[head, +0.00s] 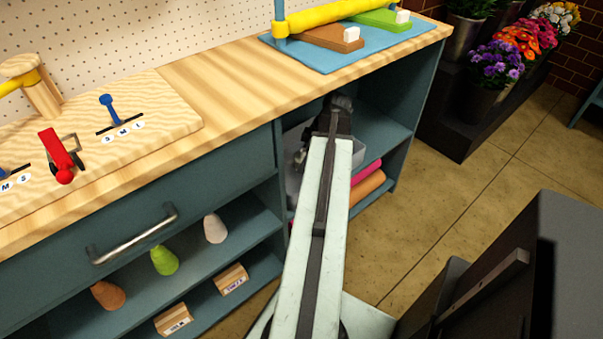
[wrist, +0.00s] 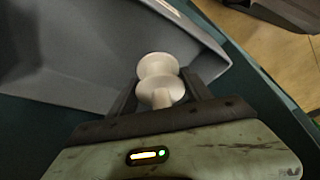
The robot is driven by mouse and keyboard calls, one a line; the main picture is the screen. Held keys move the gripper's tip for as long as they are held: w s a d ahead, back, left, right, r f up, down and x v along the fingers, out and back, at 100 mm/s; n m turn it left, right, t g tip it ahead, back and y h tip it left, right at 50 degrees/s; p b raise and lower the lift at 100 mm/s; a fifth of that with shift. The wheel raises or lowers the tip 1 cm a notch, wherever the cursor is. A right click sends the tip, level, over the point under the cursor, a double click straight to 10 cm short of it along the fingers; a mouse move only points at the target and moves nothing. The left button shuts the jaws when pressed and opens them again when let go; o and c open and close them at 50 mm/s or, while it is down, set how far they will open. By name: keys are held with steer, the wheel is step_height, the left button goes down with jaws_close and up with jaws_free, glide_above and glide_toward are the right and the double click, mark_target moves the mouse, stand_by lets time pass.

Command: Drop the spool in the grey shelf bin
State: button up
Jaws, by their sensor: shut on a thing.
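A white spool (wrist: 158,70) sits between the fingers of my gripper (wrist: 161,92) in the wrist view, and the gripper is shut on it. The grey shelf bin (wrist: 90,55) lies beyond and to the left of the spool, and the spool overlaps its near right rim in this view. I cannot tell how high above the bin the spool is. In the head view my gripper (head: 338,105) reaches into the open right bay of the bench. The bin (head: 294,165) shows there to the left of my arm, partly hidden by it. I cannot make out the spool in the head view.
The wooden bench top (head: 240,85) overhangs the bay. Pink and orange rolls (head: 367,188) lie on the lower shelf right of my arm. A drawer handle (head: 135,236) juts out at left. Flower buckets (head: 477,103) stand at the upper right.

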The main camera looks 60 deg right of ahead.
mark_target(299, 183)
step_height(299, 183, down, 9)
steer(key=b, duration=0.8)
steer(key=shift+w+f, duration=0.1)
steer(key=shift+f, duration=0.05)
steer(key=shift+r, duration=0.25)
steer(key=shift+f, duration=0.2)
steer(key=o, duration=1.3)
steer(key=shift+r, duration=0.1)
